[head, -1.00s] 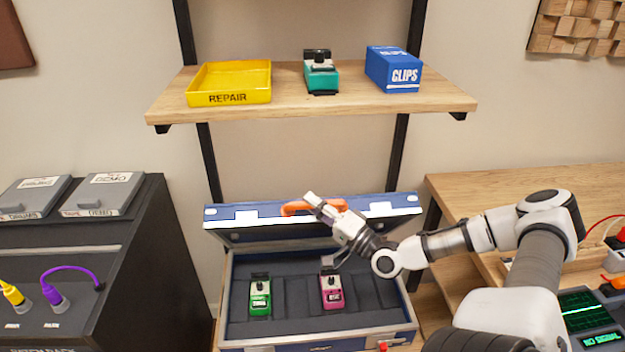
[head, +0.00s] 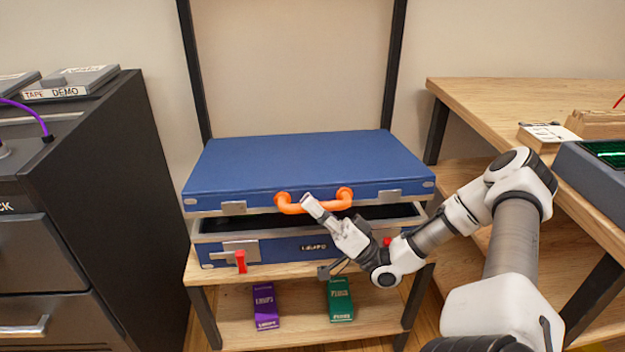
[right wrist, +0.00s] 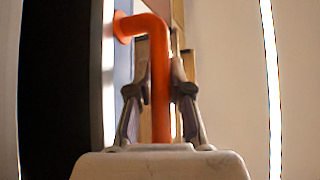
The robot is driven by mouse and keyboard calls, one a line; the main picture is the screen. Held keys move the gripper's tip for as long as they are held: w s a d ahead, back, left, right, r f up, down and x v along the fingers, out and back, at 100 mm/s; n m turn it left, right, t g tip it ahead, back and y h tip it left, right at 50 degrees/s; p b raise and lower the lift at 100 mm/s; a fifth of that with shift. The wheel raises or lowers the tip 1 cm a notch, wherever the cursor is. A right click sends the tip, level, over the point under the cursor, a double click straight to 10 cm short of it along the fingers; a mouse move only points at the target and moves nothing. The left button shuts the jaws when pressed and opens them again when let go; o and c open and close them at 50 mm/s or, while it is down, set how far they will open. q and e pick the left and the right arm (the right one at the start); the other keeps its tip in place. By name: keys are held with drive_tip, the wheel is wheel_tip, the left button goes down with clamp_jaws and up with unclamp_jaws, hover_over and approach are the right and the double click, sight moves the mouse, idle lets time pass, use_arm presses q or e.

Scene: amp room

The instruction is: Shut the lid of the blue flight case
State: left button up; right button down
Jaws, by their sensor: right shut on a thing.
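The blue flight case (head: 300,160) sits on a wooden shelf unit in the head view. Its lid is lowered but a dark gap shows between the lid and the base (head: 285,250). An orange handle (head: 285,203) is on the lid's front edge. My right gripper (head: 312,207) is at the handle, shut on it; in the right wrist view the orange handle (right wrist: 159,85) runs between its two fingers (right wrist: 158,95). A red latch (head: 241,262) hangs at the base's front left; another at the right is partly hidden by my arm. My left gripper is not in view.
A purple box (head: 265,305) and a green box (head: 341,299) lie on the lower shelf (head: 300,333). A dark cabinet (head: 90,200) stands close on the left. A wooden desk (head: 490,105) with a grey device (head: 600,175) stands on the right.

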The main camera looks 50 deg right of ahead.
drive_tip(key=shift+n+g+y, duration=0.3)
drive_tip(key=shift+n+y, duration=0.3)
drive_tip(key=shift+n, duration=0.3)
drive_tip(key=f+b, duration=0.1)
drive_tip(key=f, duration=0.1)
drive_tip(key=f+b, duration=0.1)
drive_tip(key=b, duration=0.1)
drive_tip(key=f+b, duration=0.1)
drive_tip(key=f, duration=0.1)
drive_tip(key=shift+s+a+f, duration=0.25)
drive_tip(key=shift+f, duration=0.1)
use_arm(q)
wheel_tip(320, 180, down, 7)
drive_tip(key=b, duration=0.1)
drive_tip(key=shift+b, duration=0.35)
use_arm(e)
drive_tip(key=shift+s+a+f+n+y, duration=0.15)
drive_tip(key=shift+f+n+y, duration=0.35)
drive_tip(key=shift+n+y, duration=0.2)
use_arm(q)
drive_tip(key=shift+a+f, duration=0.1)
use_arm(e)
drive_tip(key=c, duration=1.1)
unclamp_jaws()
drive_tip(key=shift+f, duration=0.2)
drive_tip(key=shift+o, duration=0.2)
drive_tip(key=shift+r, duration=0.1)
drive_tip(key=v, duration=1.2)
drive_tip(key=shift+s+r, duration=0.1)
drive_tip(key=shift+r, duration=0.05)
